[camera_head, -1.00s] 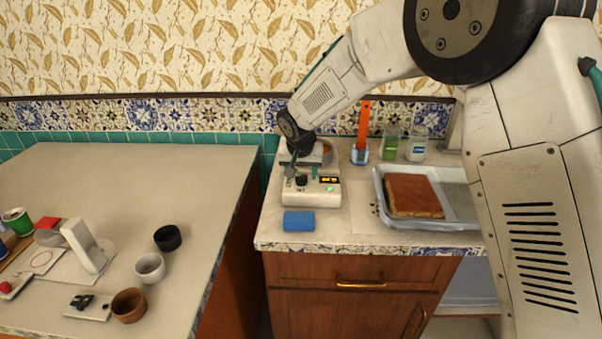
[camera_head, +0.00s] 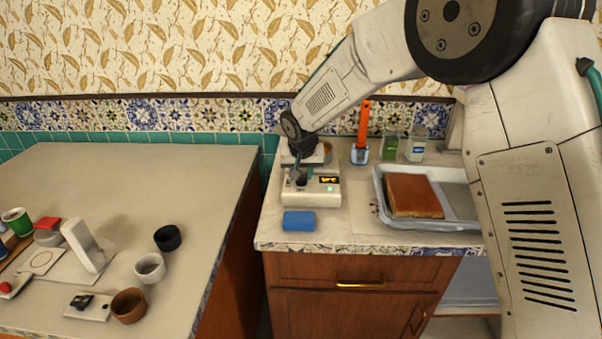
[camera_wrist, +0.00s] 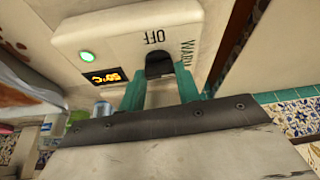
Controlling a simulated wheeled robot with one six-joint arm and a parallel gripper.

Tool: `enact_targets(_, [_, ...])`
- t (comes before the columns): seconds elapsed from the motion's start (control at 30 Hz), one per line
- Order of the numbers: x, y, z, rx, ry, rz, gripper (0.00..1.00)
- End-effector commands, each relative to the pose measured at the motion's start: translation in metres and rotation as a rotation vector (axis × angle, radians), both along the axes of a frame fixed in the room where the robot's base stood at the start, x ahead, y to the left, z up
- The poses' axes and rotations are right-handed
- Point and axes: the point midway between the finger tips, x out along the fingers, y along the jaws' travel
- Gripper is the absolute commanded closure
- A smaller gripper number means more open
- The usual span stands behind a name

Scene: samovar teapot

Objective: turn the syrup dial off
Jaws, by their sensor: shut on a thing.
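The syrup dial (camera_wrist: 158,64) is a black knob on the front of a white warmer (camera_head: 318,198). "OFF" and "WARM" are printed beside it in the wrist view. The warmer has a lit orange display (camera_wrist: 104,77) showing what looks like 50°C and a green light (camera_wrist: 87,56). My gripper (camera_wrist: 159,78) is shut on the dial, with one teal finger on each side. In the head view my gripper (camera_head: 300,173) comes down from above onto the warmer's front. The wrist partly hides the warmer's top there. I cannot tell exactly where the dial points.
A blue sponge (camera_head: 298,221) lies in front of the warmer. A metal tray (camera_head: 428,224) with a brown slab stands to the right. An orange-handled tool (camera_head: 363,120) stands in a glass behind, near two jars. A separate table (camera_head: 130,180) holds cups at left.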

Motion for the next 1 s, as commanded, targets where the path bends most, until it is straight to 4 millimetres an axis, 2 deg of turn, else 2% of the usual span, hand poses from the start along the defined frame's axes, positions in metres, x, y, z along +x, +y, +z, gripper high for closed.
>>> enact_targets(1.0, [0.0038,-0.0055,-0.0002,0.003,-0.001,0.915,0.9])
